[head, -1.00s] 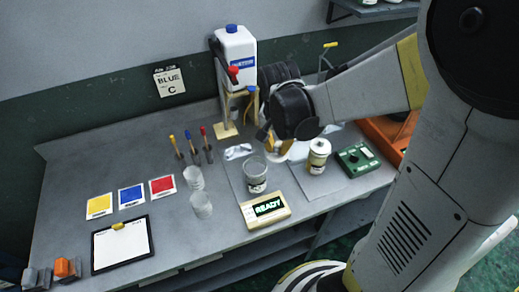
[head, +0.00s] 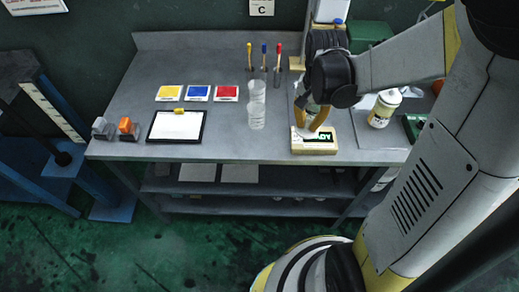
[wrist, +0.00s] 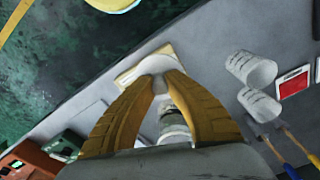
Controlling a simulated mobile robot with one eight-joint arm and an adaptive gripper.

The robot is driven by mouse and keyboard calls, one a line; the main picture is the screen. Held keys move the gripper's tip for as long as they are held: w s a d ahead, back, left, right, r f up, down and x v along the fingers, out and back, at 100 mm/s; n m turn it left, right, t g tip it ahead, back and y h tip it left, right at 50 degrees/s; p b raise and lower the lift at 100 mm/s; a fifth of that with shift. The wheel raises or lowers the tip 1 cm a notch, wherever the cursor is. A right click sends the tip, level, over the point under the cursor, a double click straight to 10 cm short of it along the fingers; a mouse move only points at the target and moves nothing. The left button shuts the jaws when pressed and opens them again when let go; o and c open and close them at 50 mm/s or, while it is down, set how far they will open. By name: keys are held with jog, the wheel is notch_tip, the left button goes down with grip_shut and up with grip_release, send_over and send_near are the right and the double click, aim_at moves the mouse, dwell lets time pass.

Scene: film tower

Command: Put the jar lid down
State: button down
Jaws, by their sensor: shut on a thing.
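The jar lid (wrist: 157,64) is a pale grey-white disc pinched at the tips of my gripper's yellow fingers (wrist: 161,80). In the head view my gripper (head: 316,121) is over the READY sign (head: 322,147), and the pale lid (head: 303,132) covers part of its lettering. I cannot tell whether the lid touches the sign. A glass jar (wrist: 173,122) stands on the bench between my fingers in the wrist view, partly hidden by them. In the head view it is mostly hidden behind my gripper.
Two clear beakers (head: 257,105) stand left of my gripper. A white-topped labelled jar (head: 381,110) stands to the right. The bench's front edge (head: 230,158) is close to the sign.

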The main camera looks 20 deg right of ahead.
jog(key=b, duration=0.3)
send_over(271, 144)
notch_tip(271, 144, down, 7)
jog(key=shift+a+r, duration=0.1)
jog(key=shift+r, duration=0.1)
jog(key=shift+f+b, duration=1.1)
jog(key=shift+f, duration=0.75)
jog(key=shift+f, duration=0.25)
jog(key=c, duration=1.5)
grip_release()
jog(key=shift+r, duration=0.1)
jog(key=shift+r, duration=0.1)
